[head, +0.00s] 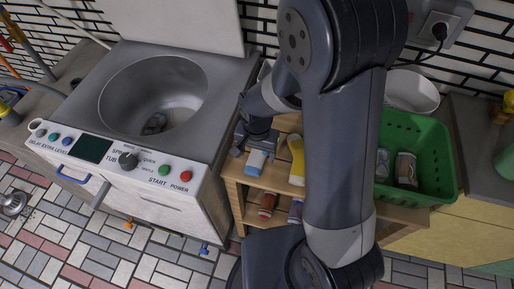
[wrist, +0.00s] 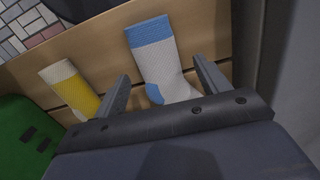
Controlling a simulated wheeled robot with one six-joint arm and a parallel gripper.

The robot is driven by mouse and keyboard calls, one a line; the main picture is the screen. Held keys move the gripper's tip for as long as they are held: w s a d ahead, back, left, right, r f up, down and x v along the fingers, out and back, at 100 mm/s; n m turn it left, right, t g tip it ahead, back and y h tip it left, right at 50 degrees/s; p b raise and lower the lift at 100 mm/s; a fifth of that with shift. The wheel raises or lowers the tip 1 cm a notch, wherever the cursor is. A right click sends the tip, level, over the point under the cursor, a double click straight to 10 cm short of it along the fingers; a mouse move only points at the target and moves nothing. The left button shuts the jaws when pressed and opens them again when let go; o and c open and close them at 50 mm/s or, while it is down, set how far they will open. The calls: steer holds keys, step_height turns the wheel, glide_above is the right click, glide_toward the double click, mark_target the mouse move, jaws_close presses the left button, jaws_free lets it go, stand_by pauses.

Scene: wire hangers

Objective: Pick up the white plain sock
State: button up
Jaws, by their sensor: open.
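A white sock with a light-blue cuff and a blue heel patch (wrist: 155,58) lies on a wooden shelf in the wrist view. It also shows in the head view (head: 255,161). My gripper (wrist: 160,72) is open, with its fingers on either side of this sock; I cannot tell whether they touch it. In the head view my gripper (head: 254,145) is over the far part of the sock and hides it. A yellow sock with a white cuff (wrist: 73,89) lies to the left in the wrist view and to the right in the head view (head: 297,160). I see no clearly plain white sock.
A green basket (head: 443,165) holding socks (head: 406,169) stands right of my arm. A red sock (head: 267,205) and a bluish one (head: 295,211) lie on the lower shelf. The open washer (head: 190,62) at left has a dark item (head: 154,123) in its drum.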

steer(key=shift+f, duration=0.65)
steer(key=shift+c, duration=0.2)
